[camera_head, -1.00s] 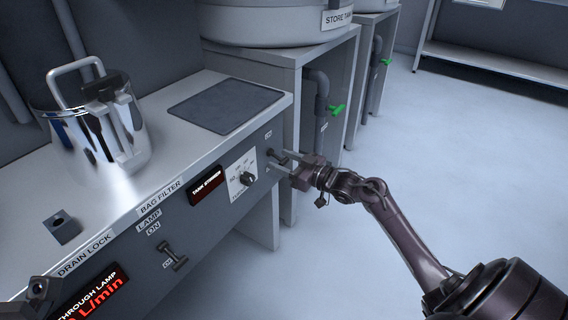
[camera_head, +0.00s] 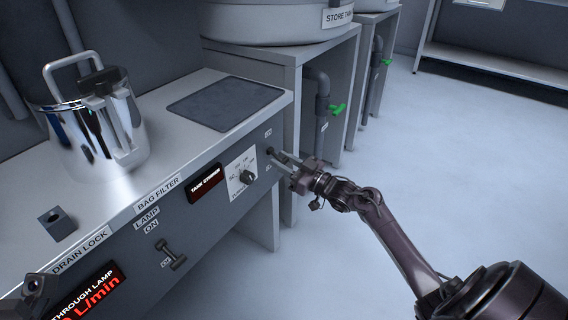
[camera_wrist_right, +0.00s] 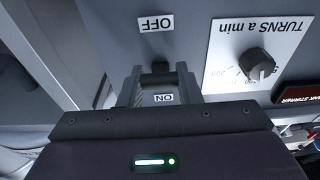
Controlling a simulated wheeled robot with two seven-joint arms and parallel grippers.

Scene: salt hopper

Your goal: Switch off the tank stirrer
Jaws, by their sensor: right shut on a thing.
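The tank stirrer switch (camera_head: 271,152) is a small dark lever at the right end of the grey front panel, right of the red-lit stirrer display (camera_head: 206,184). My right gripper (camera_head: 284,160) reaches it from the right. In the right wrist view, which shows the panel upside down, the fingers (camera_wrist_right: 159,84) lie either side of the dark lever (camera_wrist_right: 160,69) and are shut on it. The OFF label (camera_wrist_right: 155,23) is beyond the fingertips, and the ON label (camera_wrist_right: 164,98) shows between the fingers. The lever's exact tilt is unclear. A dark part of my left gripper (camera_head: 34,284) shows at lower left.
A turns dial (camera_head: 248,177) sits just left of the switch. The lamp switch (camera_head: 170,255) is farther left on the panel. A steel pot (camera_head: 75,140) and a dark mat (camera_head: 224,104) are on the counter. Open floor lies to the right.

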